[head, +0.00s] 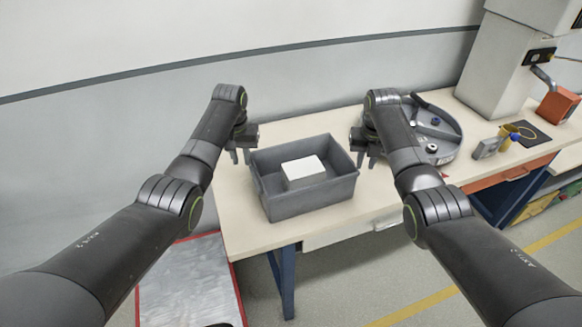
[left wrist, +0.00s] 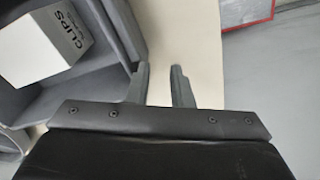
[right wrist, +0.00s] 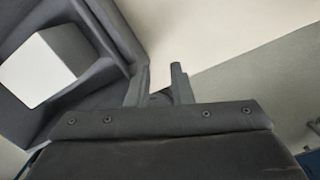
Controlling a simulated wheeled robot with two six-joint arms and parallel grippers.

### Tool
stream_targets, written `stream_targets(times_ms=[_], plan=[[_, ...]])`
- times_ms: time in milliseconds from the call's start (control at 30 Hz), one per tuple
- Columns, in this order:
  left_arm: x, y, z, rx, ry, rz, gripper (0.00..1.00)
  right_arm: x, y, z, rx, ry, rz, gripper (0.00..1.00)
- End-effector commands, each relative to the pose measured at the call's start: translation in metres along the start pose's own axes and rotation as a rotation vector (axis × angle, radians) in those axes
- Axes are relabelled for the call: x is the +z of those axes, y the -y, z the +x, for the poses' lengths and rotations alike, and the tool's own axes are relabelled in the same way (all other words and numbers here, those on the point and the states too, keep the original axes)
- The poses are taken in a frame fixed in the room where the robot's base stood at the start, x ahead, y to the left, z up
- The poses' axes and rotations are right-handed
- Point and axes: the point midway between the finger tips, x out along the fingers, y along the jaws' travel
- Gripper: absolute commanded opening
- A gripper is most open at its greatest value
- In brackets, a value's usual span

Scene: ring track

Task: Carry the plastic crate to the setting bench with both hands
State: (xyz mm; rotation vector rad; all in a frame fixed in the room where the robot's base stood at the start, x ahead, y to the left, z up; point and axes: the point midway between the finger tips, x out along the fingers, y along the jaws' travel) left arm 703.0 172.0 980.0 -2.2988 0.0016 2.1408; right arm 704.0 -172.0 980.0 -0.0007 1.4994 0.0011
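The grey plastic crate (head: 316,197) stands upright on a cream-topped bench (head: 246,228), near its left end, with a white box (head: 303,169) inside. The box reads "CLIPS" in the left wrist view (left wrist: 58,32). My left gripper (head: 240,155) is at the crate's left end, its fingers apart with bare bench top between them; the crate wall (left wrist: 127,28) is just beside one finger. My right gripper (head: 366,160) is at the crate's right end, also open and empty, close beside the crate wall (right wrist: 112,32). I cannot tell whether either finger touches the crate.
A round grey device (head: 436,135) sits on the bench behind my right arm. Further right are a small yellow-and-blue item (head: 509,138), a dark mat (head: 528,132) and a large machine (head: 500,65). A red-edged panel (head: 188,280) lies at lower left. A wall runs behind.

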Motion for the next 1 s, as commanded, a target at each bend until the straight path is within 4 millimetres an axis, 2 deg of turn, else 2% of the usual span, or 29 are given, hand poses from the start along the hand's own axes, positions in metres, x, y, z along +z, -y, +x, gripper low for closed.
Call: stream_targets(times_ms=[133,267,500,700,867,1000], plan=[[0.0,0.001,-0.004,-0.001,-0.001,-0.001,0.2,0.0,0.001,0.0,-0.001,-0.001,0.001,0.2],[-0.001,0.001,-0.021,0.0,-0.004,0.0,0.2,0.0,0.001,0.0,-0.001,-0.001,0.001,0.2],[-0.001,0.0,-0.073,0.0,-0.005,0.001,0.2,0.0,0.001,0.0,-0.001,-0.001,0.001,0.2],[-0.001,0.0,-0.106,0.0,-0.003,-0.001,0.2,0.0,0.001,0.0,-0.001,-0.001,0.001,0.2],[-0.001,0.0,-0.118,0.001,-0.001,0.0,0.2,0.0,0.001,-0.001,-0.001,0.0,0.001,0.2],[0.0,0.0,-0.12,0.0,0.0,0.0,0.2,0.001,0.001,-0.013,0.0,0.003,0.001,0.2]])
